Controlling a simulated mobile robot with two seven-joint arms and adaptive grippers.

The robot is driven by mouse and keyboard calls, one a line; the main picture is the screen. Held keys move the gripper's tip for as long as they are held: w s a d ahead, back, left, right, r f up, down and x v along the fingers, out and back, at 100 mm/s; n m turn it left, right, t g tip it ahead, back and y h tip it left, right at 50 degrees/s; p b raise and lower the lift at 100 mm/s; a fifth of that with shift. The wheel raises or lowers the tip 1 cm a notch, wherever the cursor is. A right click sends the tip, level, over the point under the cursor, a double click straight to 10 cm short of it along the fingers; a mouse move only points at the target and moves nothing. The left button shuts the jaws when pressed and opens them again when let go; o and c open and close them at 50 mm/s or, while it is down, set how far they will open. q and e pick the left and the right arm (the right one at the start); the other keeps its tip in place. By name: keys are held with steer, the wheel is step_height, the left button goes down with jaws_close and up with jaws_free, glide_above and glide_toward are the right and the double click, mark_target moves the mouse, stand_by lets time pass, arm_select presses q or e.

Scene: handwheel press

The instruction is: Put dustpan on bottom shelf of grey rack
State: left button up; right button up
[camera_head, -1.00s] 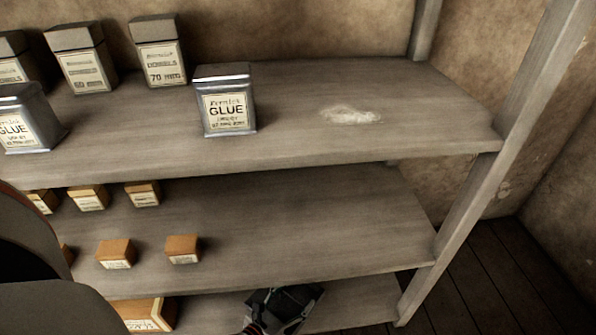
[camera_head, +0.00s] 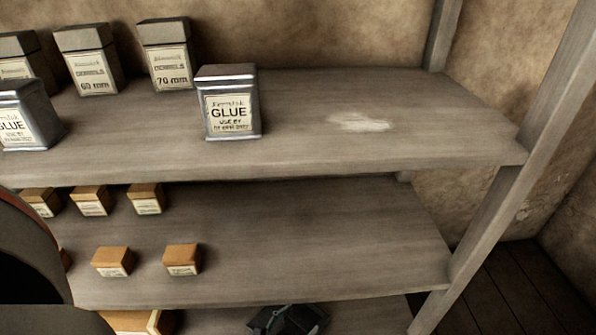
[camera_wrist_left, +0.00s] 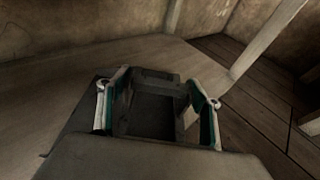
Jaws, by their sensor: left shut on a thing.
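The grey rack (camera_head: 400,198) stands in front of me with three shelves in view. Its bottom shelf (camera_head: 375,318) shows only as a strip at the lower edge of the head view. My left gripper (camera_head: 290,318) is low there, a dark shape with a teal part, over the right part of that shelf. In the left wrist view my left gripper (camera_wrist_left: 158,90) is shut on the dark dustpan (camera_wrist_left: 155,78) between its fingers. Most of the dustpan is hidden or too dark to outline, and I cannot tell whether it touches the shelf.
Glue tins (camera_head: 231,105) and dowel boxes (camera_head: 165,55) stand on the top shelf, small orange boxes (camera_head: 182,259) on the middle one. A larger orange box (camera_head: 140,321) is left of my gripper. The rack's right post (camera_head: 490,220) bounds the right side.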

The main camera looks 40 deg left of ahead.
arm_select(q)
steer(key=shift+f, duration=0.5)
steer(key=o, duration=2)
steer(key=shift+o, duration=0.2)
steer(key=v, duration=1.2)
